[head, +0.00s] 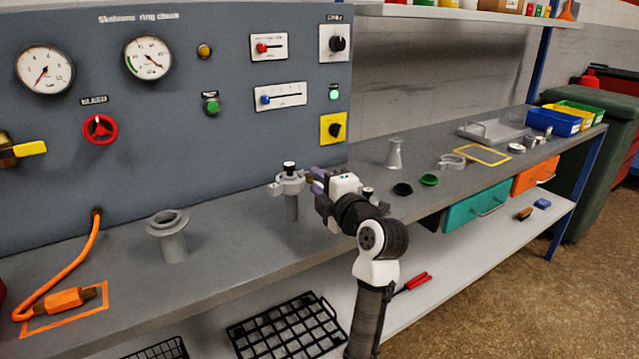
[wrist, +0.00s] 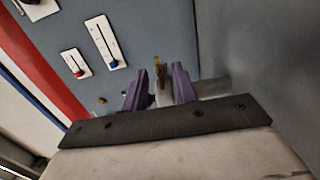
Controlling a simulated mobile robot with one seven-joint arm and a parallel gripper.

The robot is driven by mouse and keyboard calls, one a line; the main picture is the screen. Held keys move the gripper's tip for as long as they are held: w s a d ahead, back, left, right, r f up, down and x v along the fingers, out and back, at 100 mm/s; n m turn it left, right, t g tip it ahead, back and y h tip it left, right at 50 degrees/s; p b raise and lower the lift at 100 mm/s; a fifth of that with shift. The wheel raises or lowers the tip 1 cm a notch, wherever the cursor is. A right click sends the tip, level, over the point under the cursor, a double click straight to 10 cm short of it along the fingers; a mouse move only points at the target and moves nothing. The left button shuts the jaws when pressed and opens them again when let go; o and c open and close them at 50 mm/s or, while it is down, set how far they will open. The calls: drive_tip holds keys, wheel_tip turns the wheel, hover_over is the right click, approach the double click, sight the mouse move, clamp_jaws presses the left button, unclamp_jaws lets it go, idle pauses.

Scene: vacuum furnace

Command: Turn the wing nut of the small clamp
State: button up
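The small clamp (head: 290,184) is a pale grey ring around the top of a short upright pipe stub (head: 292,208) on the bench. A black-topped piece (head: 289,167) stands above it. My gripper (head: 316,181) is at the right side of the clamp, with purple fingers toward it. In the wrist view my gripper (wrist: 160,88) has its two purple fingers apart. The brass-coloured wing nut (wrist: 160,72) stands between them, with a visible gap on each side. A pale part of the clamp is below it. In the head view the wing nut is hidden or too small to make out.
The grey control panel (head: 190,100) rises close behind the clamp. A flanged pipe (head: 172,238) stands to the left on the bench. The bench front between is clear.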

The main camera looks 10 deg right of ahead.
clamp_jaws()
drive_tip(key=shift+r, duration=0.15)
drive_tip(key=m+p, duration=0.1)
drive_tip(key=m+g+p, duration=0.1)
drive_tip(key=shift+r+m+p, duration=0.2)
drive_tip(key=shift+m+p, duration=0.1)
drive_tip(key=shift+p, duration=0.05)
drive_tip(key=shift+w+d+r+m+g+y+p, duration=0.1)
drive_tip(key=shift+m+g+y+p, duration=0.65)
drive_tip(key=shift+m+p, duration=1.15)
drive_tip(key=shift+w+d+r+m+g+y+p, duration=0.15)
drive_tip(key=shift+m+g+y+p, duration=0.1)
drive_tip(key=shift+m+g+p, duration=1.3)
drive_tip(key=shift+d+f+m+g+y+p, duration=0.1)
drive_tip(key=shift+m+g+y+p, duration=0.45)
drive_tip(key=shift+m+p, duration=1.65)
drive_tip(key=shift+n+p, duration=0.25)
drive_tip(key=shift+p, duration=0.1)
